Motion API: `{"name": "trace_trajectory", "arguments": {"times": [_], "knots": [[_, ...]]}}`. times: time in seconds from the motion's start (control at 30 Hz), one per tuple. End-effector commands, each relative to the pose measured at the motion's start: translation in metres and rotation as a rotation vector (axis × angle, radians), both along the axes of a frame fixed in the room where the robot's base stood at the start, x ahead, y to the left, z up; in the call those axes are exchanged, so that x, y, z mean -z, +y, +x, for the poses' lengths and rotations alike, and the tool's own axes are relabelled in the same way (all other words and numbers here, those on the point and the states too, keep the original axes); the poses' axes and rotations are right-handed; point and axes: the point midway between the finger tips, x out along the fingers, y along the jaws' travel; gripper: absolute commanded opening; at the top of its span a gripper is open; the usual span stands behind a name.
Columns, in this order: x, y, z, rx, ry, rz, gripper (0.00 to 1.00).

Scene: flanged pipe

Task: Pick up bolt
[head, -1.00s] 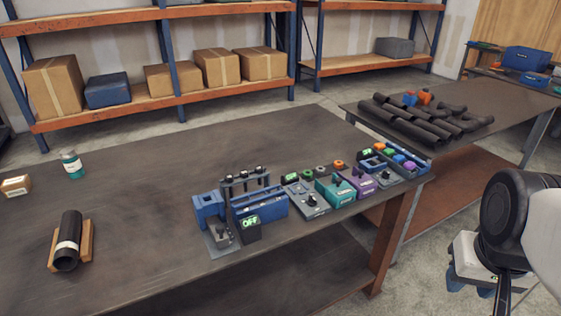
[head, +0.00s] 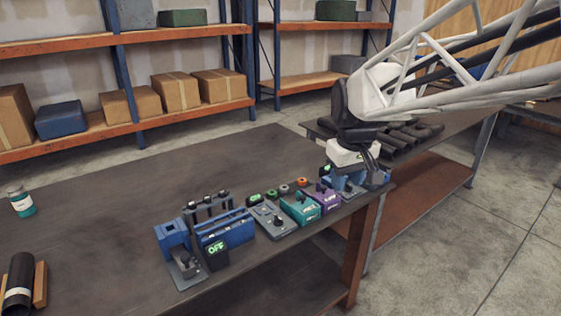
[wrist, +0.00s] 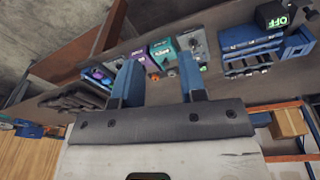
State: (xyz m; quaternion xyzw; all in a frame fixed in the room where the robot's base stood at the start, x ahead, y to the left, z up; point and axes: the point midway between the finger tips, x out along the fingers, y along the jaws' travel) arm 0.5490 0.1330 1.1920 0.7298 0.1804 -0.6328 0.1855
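My gripper (head: 347,180) is above the right end of the near workbench in the head view, in front of the items there. In the wrist view its two blue fingers (wrist: 158,75) are spread apart with nothing between them. I cannot make out a bolt for certain. The small items at the bench's right end are partly hidden by my gripper.
A teal box (head: 302,208), a purple box (head: 323,197) and a grey switch box (head: 272,218) line the bench's front edge. A black pipe (head: 18,285) lies on a wooden cradle at left. More dark pipes (head: 408,136) lie on the far bench. The near bench's middle (head: 100,235) is clear.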

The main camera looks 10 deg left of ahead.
Motion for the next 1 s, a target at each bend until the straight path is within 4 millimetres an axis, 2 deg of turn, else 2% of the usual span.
{"name": "trace_trajectory", "arguments": {"times": [0.1,0.5,0.77,1.0], "knots": [[0.003,0.028,0.028,-0.068,0.013,-0.007,0.38],[0.024,0.126,0.107,-0.292,0.047,-0.031,0.38],[0.048,0.199,0.149,-0.438,0.068,-0.046,0.38],[0.079,0.272,0.178,-0.573,0.087,-0.06,0.38]]}}
